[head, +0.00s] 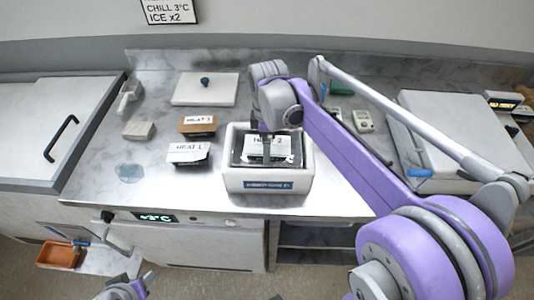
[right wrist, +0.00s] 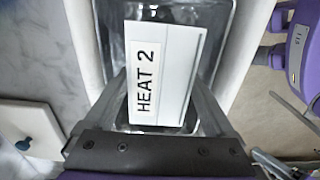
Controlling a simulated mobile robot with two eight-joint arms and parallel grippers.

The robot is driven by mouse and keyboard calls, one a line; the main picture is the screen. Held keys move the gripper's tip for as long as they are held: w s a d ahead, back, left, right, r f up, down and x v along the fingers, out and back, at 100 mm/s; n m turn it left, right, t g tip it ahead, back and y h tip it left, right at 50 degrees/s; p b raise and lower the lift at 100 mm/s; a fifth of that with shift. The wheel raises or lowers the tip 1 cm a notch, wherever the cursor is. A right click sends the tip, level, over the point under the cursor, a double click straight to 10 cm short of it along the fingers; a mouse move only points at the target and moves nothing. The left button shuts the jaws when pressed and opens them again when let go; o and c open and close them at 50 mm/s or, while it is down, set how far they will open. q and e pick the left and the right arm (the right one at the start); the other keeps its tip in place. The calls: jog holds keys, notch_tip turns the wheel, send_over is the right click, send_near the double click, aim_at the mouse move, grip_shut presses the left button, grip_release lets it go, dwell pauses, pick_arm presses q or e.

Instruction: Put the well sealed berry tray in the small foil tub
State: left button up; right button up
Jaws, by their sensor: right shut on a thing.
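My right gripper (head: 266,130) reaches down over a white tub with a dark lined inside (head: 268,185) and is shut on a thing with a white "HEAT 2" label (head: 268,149). In the right wrist view the label (right wrist: 158,75) lies between my right fingers (right wrist: 170,105), with shiny clear or foil walls around it. Whether the labelled thing rests on the tub floor is unclear. An item marked "HEAT 1" (head: 188,152) and a brown one marked "HEAT 3" (head: 198,124) lie left of the tub. No berries show. My left gripper (head: 128,287) is low at the bottom edge, its jaws unclear.
A white board with a dark knob (head: 205,88) lies at the back left, near a small pale block (head: 139,131) and a scoop (head: 129,95). A large white box (head: 445,135) stands on the right. A clear patch (head: 130,172) marks the front left counter. An orange tray (head: 58,257) is low left.

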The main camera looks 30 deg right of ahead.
jog(key=shift+f, duration=2)
jog(key=shift+w, duration=0.1)
jog(key=shift+f, duration=0.15)
jog(key=o, duration=1.4)
jog(key=shift+c, duration=0.2)
jog(key=shift+r, duration=0.4)
notch_tip(320, 180, up, 12)
jog(key=shift+f+p, duration=0.2)
jog(key=shift+p, duration=0.15)
